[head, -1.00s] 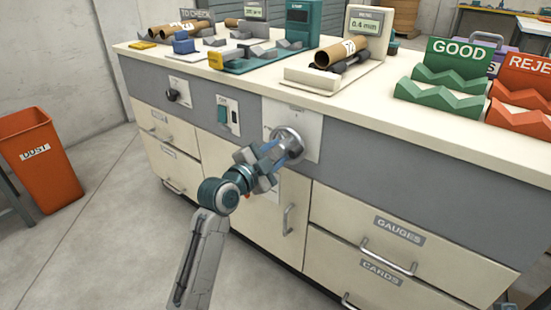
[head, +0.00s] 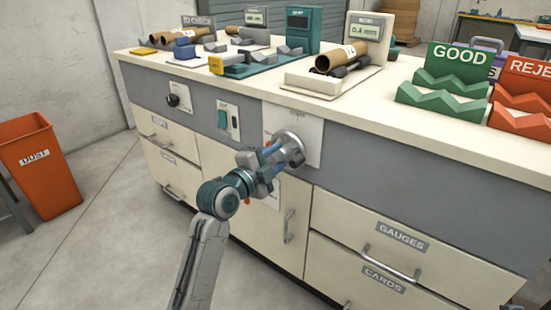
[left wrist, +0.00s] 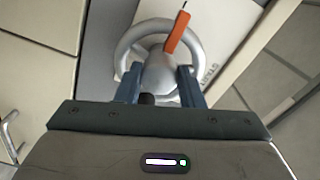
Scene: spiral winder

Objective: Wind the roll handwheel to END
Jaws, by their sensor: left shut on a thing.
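The roll handwheel (head: 289,147) is a grey metal wheel on a white plate on the bench's grey front panel. In the left wrist view the handwheel (left wrist: 127,45) shows as a ring around a domed hub, with an orange pointer (left wrist: 178,32) across its rim. My left gripper (head: 272,154) is at the wheel. In the left wrist view the left gripper (left wrist: 159,76) has a blue finger on each side of the hub, shut on the wheel. Lettering on the plate is partly visible, turned and too small to read surely.
Drawer handles (head: 289,226) stick out below. Cardboard rolls (head: 338,59), gauges and green GOOD racks (head: 440,103) stand on the bench top. An orange DUST bin (head: 38,160) stands at left.

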